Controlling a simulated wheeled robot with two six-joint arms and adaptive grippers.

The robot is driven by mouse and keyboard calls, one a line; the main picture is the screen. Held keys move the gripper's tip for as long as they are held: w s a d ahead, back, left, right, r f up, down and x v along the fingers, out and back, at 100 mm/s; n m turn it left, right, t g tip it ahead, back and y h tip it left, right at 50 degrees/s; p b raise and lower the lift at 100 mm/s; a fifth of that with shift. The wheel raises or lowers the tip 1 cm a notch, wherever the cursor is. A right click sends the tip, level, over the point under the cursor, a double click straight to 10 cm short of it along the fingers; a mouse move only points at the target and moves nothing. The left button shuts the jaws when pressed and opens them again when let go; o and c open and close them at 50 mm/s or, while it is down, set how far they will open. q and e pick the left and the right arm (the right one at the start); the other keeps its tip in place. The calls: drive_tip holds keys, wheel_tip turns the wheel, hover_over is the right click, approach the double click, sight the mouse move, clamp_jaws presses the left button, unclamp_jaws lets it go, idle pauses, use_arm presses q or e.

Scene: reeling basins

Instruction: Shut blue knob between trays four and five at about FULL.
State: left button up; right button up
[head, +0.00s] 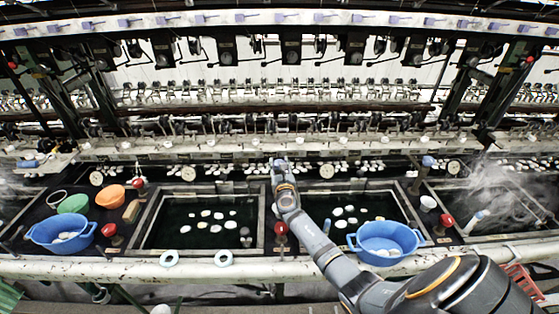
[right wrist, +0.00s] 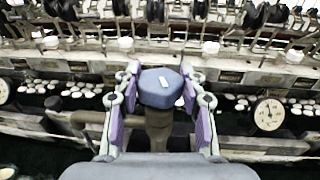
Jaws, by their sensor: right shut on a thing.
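My right gripper (head: 281,166) reaches over the divider between two dark basins. In the right wrist view its two purple-padded fingers (right wrist: 160,98) stand on either side of a blue knob (right wrist: 161,87) and are shut on it. The knob has a small white mark on top and sits on a brownish pipe valve (right wrist: 158,125). In the head view the gripper mostly hides this knob. A left basin (head: 152,215) and a right basin (head: 398,205) hold pale cocoons in dark water. My left gripper is not in view.
Blue tubs (head: 62,236) and (head: 385,240) stand by the basins, with red knobs (head: 281,228) nearby. Another blue knob (head: 428,161) is farther right. A dial gauge (right wrist: 268,114) stands right of the held knob. Steam (head: 490,180) rises at the right.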

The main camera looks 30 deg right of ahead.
drive_tip(key=m+g+h, duration=0.1)
drive_tip(key=h, duration=0.1)
drive_tip(key=m+g+h+b, duration=0.1)
drive_tip(key=shift+a+f+m+h, duration=0.1)
drive_tip(key=shift+f+m+h, duration=0.05)
drive_tip(key=shift+m+h, duration=0.25)
drive_tip(key=shift+m+g+h+b, duration=0.6)
drive_tip(key=shift+g+h+b, duration=0.1)
drive_tip(key=shift+g, duration=0.1)
drive_tip(key=o, duration=1.2)
drive_tip(key=v, duration=1.2)
drive_tip(key=shift+w+a+r, duration=0.1)
drive_tip(key=shift+w+r, duration=0.05)
drive_tip(key=shift+r, duration=0.05)
